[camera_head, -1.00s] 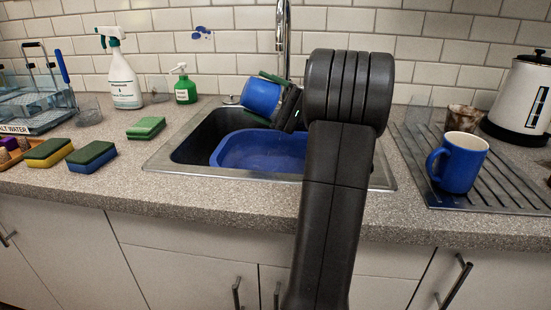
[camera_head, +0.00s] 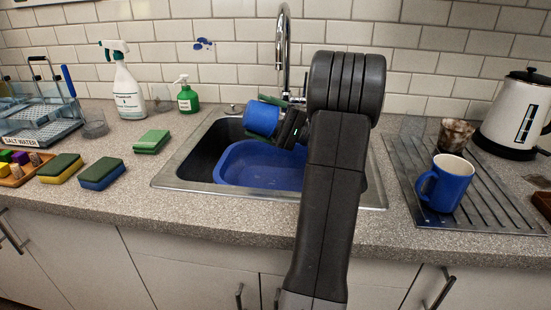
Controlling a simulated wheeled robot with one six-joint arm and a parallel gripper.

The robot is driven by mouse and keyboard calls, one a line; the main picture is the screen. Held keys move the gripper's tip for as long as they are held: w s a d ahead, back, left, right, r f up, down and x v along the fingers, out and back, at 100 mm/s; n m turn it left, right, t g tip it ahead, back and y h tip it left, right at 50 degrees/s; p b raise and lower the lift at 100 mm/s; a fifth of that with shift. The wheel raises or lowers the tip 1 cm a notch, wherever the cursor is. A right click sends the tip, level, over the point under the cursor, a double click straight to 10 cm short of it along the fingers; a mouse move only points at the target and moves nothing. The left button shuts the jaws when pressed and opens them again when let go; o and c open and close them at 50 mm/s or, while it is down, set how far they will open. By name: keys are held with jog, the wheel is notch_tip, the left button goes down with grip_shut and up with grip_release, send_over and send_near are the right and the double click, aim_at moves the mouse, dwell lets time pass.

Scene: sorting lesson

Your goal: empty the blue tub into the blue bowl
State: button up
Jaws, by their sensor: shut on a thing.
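A blue tub (camera_head: 262,118) is tilted in my gripper (camera_head: 284,121), above the back part of the sink. My gripper is shut on it, and my arm hides part of the jaws. The tub's inside is turned away from view, so its contents cannot be seen. A large blue bowl (camera_head: 245,165) sits in the sink below and in front of the tub. The part of the bowl that shows looks empty, and my arm hides its right end.
The steel sink (camera_head: 190,183) has a tap (camera_head: 283,50) behind it. Sponges (camera_head: 102,173), a green bottle (camera_head: 187,98) and a spray bottle (camera_head: 127,90) stand left. A blue mug (camera_head: 446,184), a dirty glass (camera_head: 455,134) and a kettle (camera_head: 515,115) stand right.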

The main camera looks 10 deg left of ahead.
jog(key=p, duration=0.4)
jog(key=shift+s+r, duration=0.1)
jog(key=p, duration=0.5)
jog(key=shift+s+h, duration=0.3)
jog(key=shift+s, duration=0.05)
